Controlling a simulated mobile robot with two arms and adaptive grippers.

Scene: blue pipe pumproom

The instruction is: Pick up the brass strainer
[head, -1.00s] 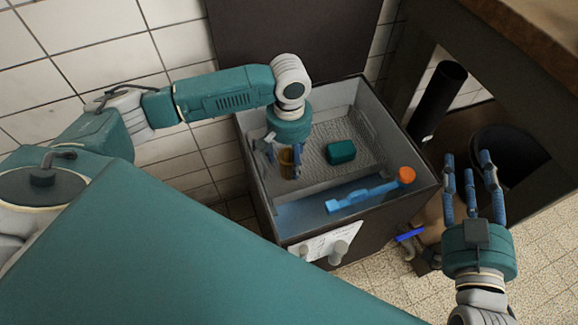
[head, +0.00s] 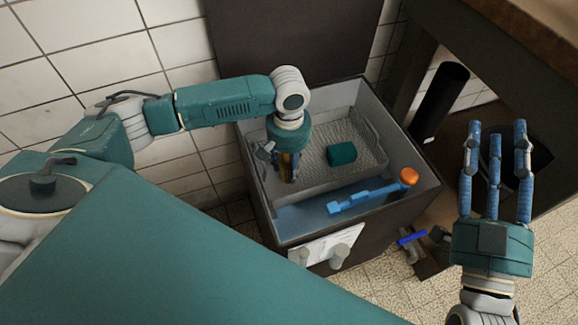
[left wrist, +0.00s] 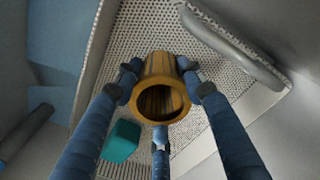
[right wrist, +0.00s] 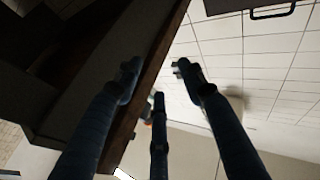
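The brass strainer (left wrist: 158,66) is a hollow golden-brown cylinder with its open end facing the left wrist camera. My left gripper (head: 287,172) is inside the open chest, its three fingers closed against the strainer from different sides. In the head view the fingers hide most of the strainer. It is over the perforated tray (head: 345,133); I cannot tell whether its far end touches the tray. My right gripper (head: 496,140) is outside the chest on the right, with its three fingers spread and empty.
A teal block (head: 342,153) lies on the tray close to the strainer. A blue tool with an orange end (head: 372,196) lies in the chest's front section. The chest walls (head: 262,205) surround my left gripper. A wooden table (head: 530,42) stands at the right.

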